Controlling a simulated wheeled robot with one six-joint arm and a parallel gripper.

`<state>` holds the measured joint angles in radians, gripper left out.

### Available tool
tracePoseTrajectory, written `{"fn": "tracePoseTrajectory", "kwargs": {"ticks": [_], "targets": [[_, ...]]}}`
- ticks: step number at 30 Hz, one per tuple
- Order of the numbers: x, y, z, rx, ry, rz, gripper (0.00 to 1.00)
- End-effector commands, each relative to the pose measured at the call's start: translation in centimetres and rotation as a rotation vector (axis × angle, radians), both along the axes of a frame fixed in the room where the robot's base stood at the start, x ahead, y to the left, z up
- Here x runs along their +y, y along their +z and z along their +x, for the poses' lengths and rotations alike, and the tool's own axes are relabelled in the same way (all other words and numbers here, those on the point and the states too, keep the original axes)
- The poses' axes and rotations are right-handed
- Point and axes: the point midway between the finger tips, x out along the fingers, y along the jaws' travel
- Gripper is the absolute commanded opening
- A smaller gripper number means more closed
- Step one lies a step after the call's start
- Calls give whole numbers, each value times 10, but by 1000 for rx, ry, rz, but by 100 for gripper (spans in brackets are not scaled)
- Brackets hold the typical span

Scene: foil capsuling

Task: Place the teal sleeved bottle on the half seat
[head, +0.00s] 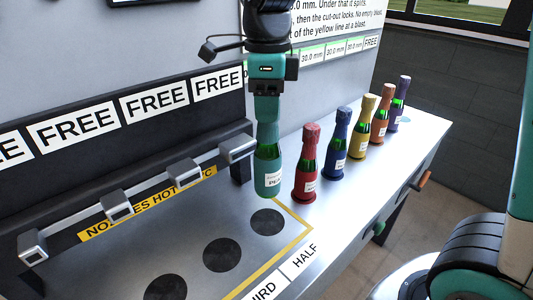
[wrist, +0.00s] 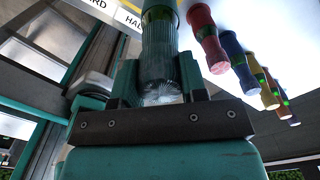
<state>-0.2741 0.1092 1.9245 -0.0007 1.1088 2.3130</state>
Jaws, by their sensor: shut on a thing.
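My gripper (head: 267,112) is shut on the neck of the teal sleeved bottle (head: 268,172), which hangs upright. In the head view the bottle's base shows just above the dark round half seat (head: 267,222), the seat nearest the HALF label (head: 305,257). The base looks apart from the seat, but the exact height is hard to tell. In the wrist view the bottle (wrist: 160,45) sits between the fingers, and its top (wrist: 162,92) is near the palm. The half seat is hidden there.
A red bottle (head: 306,165) stands close right of the held bottle, with blue (head: 338,145), yellow, orange and purple ones behind it. A nozzle block (head: 237,148) on a rail is close at left. Two other dark seats (head: 222,255) are empty. A yellow line (head: 292,243) borders the seats.

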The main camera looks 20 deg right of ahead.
Motion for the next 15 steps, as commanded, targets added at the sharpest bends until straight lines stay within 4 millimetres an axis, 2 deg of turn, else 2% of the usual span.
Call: {"fn": "tracePoseTrajectory", "kwargs": {"ticks": [3,6,15], "targets": [[-1,-29,0,4,-2,-1,0],[-2,-48,0,3,-3,-1,0],[-2,-79,0,3,-4,-1,0]]}}
